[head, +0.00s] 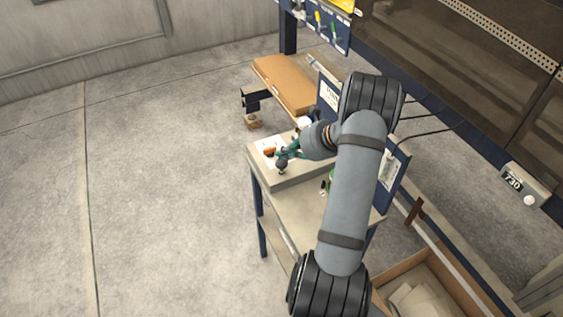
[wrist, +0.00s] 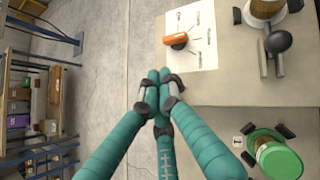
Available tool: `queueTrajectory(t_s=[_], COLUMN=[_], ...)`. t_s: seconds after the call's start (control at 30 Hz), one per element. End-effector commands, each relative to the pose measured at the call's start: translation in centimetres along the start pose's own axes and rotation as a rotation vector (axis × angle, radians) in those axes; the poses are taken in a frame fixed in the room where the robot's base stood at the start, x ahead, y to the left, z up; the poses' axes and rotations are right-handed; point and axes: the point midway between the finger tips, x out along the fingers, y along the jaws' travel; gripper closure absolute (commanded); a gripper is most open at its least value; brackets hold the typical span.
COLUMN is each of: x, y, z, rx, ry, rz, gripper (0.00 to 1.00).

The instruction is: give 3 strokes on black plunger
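The black plunger (wrist: 278,42) shows in the wrist view as a round black knob at the upper right of the bench top.
An orange knob (wrist: 176,39) sits on a white marked sheet (wrist: 205,58) on the bench (wrist: 230,92). A green-topped part (wrist: 280,160) is at the lower right.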

Motion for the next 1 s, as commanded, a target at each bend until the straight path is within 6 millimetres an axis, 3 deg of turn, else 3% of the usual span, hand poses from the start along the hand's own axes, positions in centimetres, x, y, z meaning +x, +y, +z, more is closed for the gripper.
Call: queueTrajectory(t_s=[1.0], x=[0.62], y=[0.03], z=[-0.6], rx=[0.0], ry=[0.0], rz=[0.0], gripper=[1.0])
